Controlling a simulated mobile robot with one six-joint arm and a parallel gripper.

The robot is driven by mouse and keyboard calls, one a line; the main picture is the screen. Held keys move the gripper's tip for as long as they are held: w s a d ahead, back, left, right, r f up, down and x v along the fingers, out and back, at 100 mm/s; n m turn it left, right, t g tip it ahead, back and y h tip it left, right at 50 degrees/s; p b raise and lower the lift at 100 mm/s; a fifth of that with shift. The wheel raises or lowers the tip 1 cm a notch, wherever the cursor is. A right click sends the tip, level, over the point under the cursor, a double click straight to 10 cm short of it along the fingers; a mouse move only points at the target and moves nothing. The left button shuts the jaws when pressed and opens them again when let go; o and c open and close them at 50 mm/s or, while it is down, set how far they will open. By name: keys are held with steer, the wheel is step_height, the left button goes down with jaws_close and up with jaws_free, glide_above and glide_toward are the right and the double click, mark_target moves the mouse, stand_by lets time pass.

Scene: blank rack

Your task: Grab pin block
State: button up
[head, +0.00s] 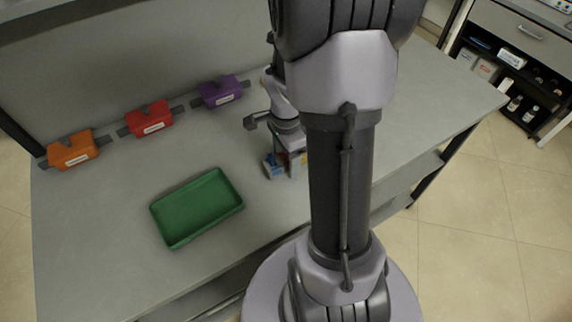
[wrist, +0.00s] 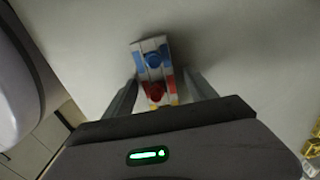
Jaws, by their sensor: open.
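The pin block is a small white block with blue, red and yellow patches and a blue and a red knob on top; it shows in the wrist view (wrist: 153,66). In the head view, the pin block (head: 272,168) sits on the grey table, partly hidden by my gripper (head: 289,160). In the wrist view my gripper (wrist: 161,80) is open, with one finger on each side of the block's near part. The far end with the blue knob extends beyond the fingertips. I cannot tell whether either finger touches it.
An empty green tray (head: 199,207) lies left of the block. Orange (head: 72,150), red (head: 150,119) and purple (head: 219,92) labelled holders line the table's back. Yellow items (wrist: 312,148) show at the wrist view's right edge. Table (head: 120,190) between them is clear.

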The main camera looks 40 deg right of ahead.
steer(key=shift+r, duration=0.1)
steer(key=shift+c, duration=0.4)
jaws_close()
steer(key=shift+r, duration=0.1)
